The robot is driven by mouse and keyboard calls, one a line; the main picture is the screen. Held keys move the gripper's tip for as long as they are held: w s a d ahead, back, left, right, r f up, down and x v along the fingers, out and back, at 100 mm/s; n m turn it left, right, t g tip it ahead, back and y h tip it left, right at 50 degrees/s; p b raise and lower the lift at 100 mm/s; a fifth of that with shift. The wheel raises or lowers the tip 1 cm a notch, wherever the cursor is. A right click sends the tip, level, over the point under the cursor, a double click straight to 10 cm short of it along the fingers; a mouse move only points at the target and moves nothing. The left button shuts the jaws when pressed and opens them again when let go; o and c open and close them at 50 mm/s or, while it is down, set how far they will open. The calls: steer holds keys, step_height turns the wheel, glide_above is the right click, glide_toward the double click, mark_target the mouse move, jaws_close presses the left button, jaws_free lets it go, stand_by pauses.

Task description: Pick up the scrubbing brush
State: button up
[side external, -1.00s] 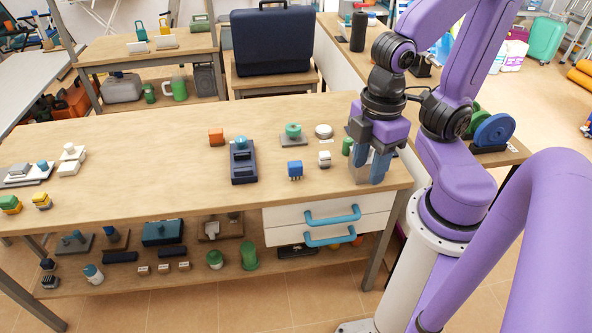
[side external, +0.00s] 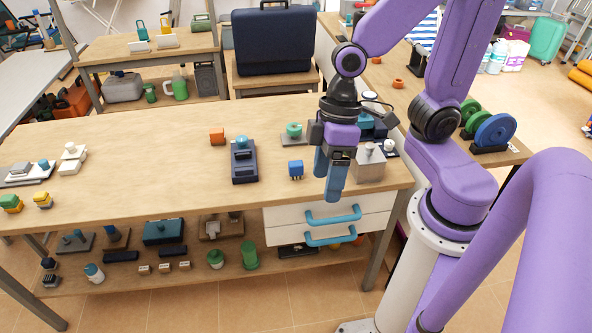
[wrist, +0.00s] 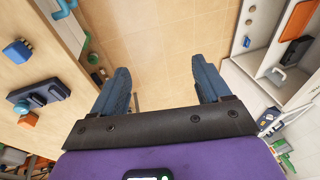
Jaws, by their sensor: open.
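A small blue block (side external: 295,169) with what look like short bristles underneath stands on the wooden table, left of my gripper. It looks like the scrubbing brush, though it is too small to be sure. It seems to show at the upper left of the wrist view (wrist: 17,50). My gripper (side external: 331,176) points down near the table's right front part, apart from the blue block. In the wrist view its two blue fingers (wrist: 160,80) are spread, with nothing between them but floor beyond. My gripper hides part of the tabletop behind it.
A dark blue device (side external: 243,161) and an orange block (side external: 217,137) stand left of the blue block. A green-knobbed piece (side external: 293,132) stands behind it. A grey-beige box (side external: 370,164) stands right of my gripper. The tabletop's left middle is clear.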

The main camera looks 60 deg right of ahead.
steer(key=w+a+f+m+t+y, duration=0.1)
steer(key=w+a+f+m+t, duration=0.1)
steer(key=w+m, duration=0.5)
steer(key=m+t+h, duration=0.2)
steer(key=m+h, duration=0.5)
steer(key=m, duration=0.4)
glide_toward(296, 163)
steer(key=shift+w+a+x, duration=0.15)
steer(key=shift+x, duration=1.55)
steer(key=shift+w+a+x, duration=0.1)
steer(key=shift+w+x, duration=0.05)
steer(key=shift+x, duration=1.5)
steer(key=shift+s+d+x, duration=0.15)
steer(key=shift+x, duration=0.75)
steer(key=shift+s+d+x, duration=0.1)
steer(key=shift+s+x, duration=0.1)
steer(key=shift+x, duration=1.55)
steer(key=c, duration=1.1)
